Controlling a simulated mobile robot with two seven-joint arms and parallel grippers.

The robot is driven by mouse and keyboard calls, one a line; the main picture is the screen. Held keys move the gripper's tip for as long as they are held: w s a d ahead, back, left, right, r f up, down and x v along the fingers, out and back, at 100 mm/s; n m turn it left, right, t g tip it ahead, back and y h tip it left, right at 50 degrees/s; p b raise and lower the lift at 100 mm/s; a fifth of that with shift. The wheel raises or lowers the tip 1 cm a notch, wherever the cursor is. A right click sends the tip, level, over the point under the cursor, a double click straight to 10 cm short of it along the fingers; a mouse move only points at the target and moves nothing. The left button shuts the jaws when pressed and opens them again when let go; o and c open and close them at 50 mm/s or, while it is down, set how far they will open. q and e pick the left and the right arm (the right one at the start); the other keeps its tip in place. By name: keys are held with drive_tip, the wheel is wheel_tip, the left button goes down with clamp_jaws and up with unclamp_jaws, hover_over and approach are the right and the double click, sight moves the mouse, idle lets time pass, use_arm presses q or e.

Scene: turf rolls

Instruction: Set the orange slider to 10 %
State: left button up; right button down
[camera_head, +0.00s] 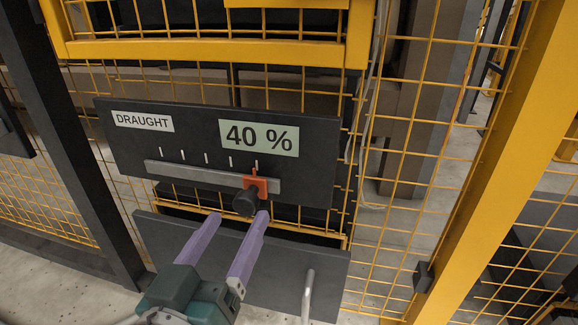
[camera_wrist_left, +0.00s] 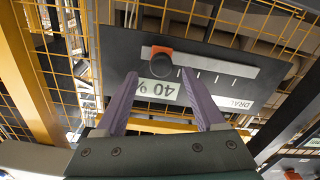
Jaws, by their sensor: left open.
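The orange slider (camera_head: 262,184) sits near the right end of a grey track (camera_head: 195,176) on a dark panel, by the rightmost tick mark. A round black knob (camera_head: 246,202) sticks out from it. The panel's display (camera_head: 259,134) reads 40 %. My left gripper (camera_head: 239,216) is open, with its purple fingers pointing up at the knob. In the left wrist view, where the panel appears upside down, the knob (camera_wrist_left: 161,66) shows between the fingertips (camera_wrist_left: 158,72), with gaps on both sides. I see no contact. My right gripper is not in view.
A DRAUGHT label (camera_head: 142,121) is at the panel's upper left. Below is another dark panel (camera_head: 180,235) with a pale upright handle (camera_head: 308,290). Yellow mesh fencing (camera_head: 400,150) surrounds the panels, with a thick yellow post (camera_head: 490,170) at right and a dark post (camera_head: 75,150) at left.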

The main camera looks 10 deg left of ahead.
sight(243, 208)
use_arm(q)
drive_tip(key=w+b, duration=0.1)
drive_tip(key=w, duration=0.3)
drive_tip(key=shift+w+f+b, duration=0.1)
drive_tip(key=shift+w+b, duration=0.2)
drive_tip(key=shift+b, duration=0.05)
drive_tip(key=shift+w, duration=0.45)
clamp_jaws()
drive_tip(key=shift+a, duration=0.1)
idle(0.6)
